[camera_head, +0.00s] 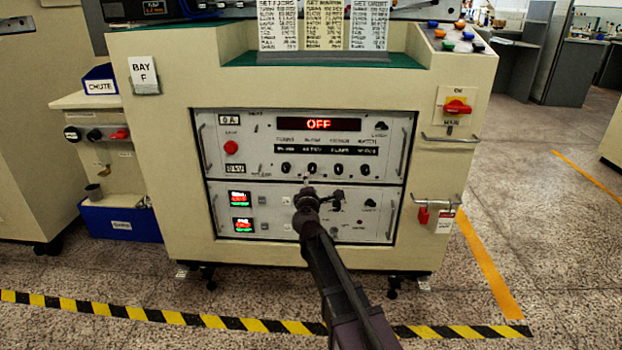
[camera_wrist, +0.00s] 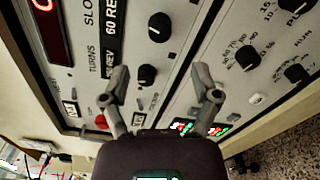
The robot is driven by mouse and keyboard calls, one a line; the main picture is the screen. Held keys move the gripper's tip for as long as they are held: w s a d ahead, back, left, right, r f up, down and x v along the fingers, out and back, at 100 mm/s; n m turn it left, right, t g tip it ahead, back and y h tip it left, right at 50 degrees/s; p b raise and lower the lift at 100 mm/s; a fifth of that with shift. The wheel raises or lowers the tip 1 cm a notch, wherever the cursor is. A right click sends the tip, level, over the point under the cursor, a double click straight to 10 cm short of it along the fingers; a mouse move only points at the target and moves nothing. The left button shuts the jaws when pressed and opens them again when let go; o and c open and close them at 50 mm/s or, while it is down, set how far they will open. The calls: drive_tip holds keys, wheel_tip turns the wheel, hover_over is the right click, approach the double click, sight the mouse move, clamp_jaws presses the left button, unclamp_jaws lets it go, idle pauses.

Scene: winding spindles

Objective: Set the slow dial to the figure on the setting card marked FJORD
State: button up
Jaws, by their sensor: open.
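Three setting cards stand on top of the machine; the left one (camera_head: 278,25) seems headed FJORD, with its figures too small to read. The slow dial (camera_head: 311,168) appears to be the second black knob in the panel's row. In the wrist view, it is the black knob (camera_wrist: 159,27) by the SLOW lettering, its window reading about "60 RE". My gripper (camera_head: 308,189) is in front of the panel, just below that row. In the wrist view my gripper (camera_wrist: 161,82) is open and empty, its fingers either side of the turns knob (camera_wrist: 147,77), apparently apart from it.
A red display (camera_head: 318,124) reads OFF. Other knobs sit close by, including a scaled dial (camera_wrist: 247,57). Metal handles (camera_head: 206,150) flank the panel. A red and yellow main switch (camera_head: 457,107) is at right. Striped floor tape (camera_head: 170,317) runs in front.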

drive_tip(key=shift+s+a, duration=0.1)
drive_tip(key=shift+s, duration=1.3)
drive_tip(key=s+d+f+m+g+h+p, duration=0.2)
drive_tip(key=s+d+m+g+h+p, duration=0.25)
drive_tip(key=d+m, duration=0.45)
drive_tip(key=s+d+f+m+g+h+p, duration=0.1)
drive_tip(key=s+d+m+g+p, duration=0.45)
drive_tip(key=d, duration=0.55)
drive_tip(key=s+m+g+y+p, duration=0.55)
drive_tip(key=s+m+g, duration=0.2)
drive_tip(key=s, duration=1.25)
wheel_tip(320, 180, up, 37)
drive_tip(key=p, duration=3.6)
drive_tip(key=shift+w+a+f+n+y+p, duration=0.2)
drive_tip(key=shift+w+n+y+p, duration=0.1)
drive_tip(key=shift+p, duration=0.1)
